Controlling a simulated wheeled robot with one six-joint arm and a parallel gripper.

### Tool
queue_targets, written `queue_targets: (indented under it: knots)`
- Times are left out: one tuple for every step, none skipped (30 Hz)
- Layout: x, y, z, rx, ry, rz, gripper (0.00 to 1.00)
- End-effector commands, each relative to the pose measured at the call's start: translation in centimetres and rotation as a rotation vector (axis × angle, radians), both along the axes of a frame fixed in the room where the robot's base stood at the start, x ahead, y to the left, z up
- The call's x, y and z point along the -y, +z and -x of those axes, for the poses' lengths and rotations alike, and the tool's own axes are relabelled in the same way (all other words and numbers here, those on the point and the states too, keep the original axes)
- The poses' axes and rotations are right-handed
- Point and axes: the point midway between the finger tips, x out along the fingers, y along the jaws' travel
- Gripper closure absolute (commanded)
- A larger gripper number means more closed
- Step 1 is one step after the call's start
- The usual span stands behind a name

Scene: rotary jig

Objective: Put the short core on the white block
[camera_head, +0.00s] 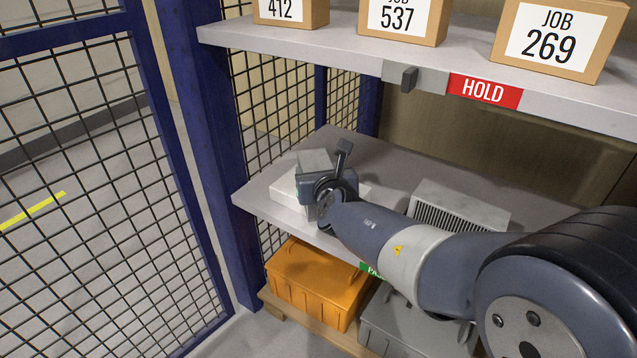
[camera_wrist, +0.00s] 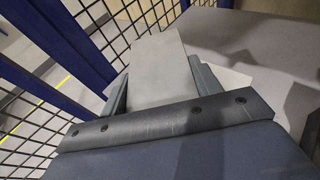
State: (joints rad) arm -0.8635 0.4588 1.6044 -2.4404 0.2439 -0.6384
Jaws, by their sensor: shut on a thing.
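A plain grey block, which I take to be the short core (camera_head: 314,160), is between the fingers of my gripper (camera_head: 316,181) over the left part of the middle shelf. In the wrist view the core (camera_wrist: 157,65) fills the gap between both fingers of my gripper (camera_wrist: 161,88). The flat white block (camera_head: 284,194) lies on the shelf below the gripper, its middle hidden by gripper and core. A corner of the white block (camera_wrist: 235,80) shows right of the fingers in the wrist view. I cannot tell whether the core touches it.
A grey finned block (camera_head: 460,207) stands on the middle shelf (camera_head: 390,168) to the right, close to my arm. The upper shelf (camera_head: 340,40) with boxes and a red HOLD label (camera_head: 484,91) hangs above. A blue post (camera_head: 205,130) and mesh stand left. An orange bin (camera_head: 310,285) sits below.

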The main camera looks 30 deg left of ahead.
Motion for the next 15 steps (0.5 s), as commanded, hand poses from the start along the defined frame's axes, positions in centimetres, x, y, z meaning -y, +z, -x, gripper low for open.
queue_targets:
  knots:
    - [-0.03,-0.54,-0.05,0.005,-0.001,-0.003,0.89]
    - [-0.03,-0.69,-0.05,0.005,-0.001,-0.004,0.89]
    - [-0.03,-0.81,-0.06,0.006,-0.001,-0.004,0.89]
    - [-0.03,-0.84,-0.06,0.006,-0.001,-0.004,0.89]
    - [-0.03,-0.83,-0.06,0.006,-0.001,-0.004,0.89]
    - [-0.02,-0.78,-0.06,0.006,-0.001,-0.004,0.89]
    - [-0.02,-0.75,-0.06,0.006,-0.001,-0.004,0.89]
    - [-0.02,-0.72,-0.06,0.006,-0.001,-0.004,0.89]
    - [-0.02,-0.72,-0.06,0.006,-0.001,-0.004,0.89]
    - [-0.02,-0.71,-0.06,0.006,-0.001,-0.004,0.89]
    - [-0.02,-0.72,-0.06,0.006,-0.001,-0.004,0.89]
    - [-0.02,-0.76,-0.06,0.006,-0.001,-0.004,0.89]
    - [-0.02,-0.83,-0.06,0.006,-0.001,-0.004,0.89]
    - [-0.02,-0.94,-0.05,0.006,-0.001,-0.004,0.89]
    - [-0.02,-1.06,-0.06,0.005,-0.001,-0.005,0.89]
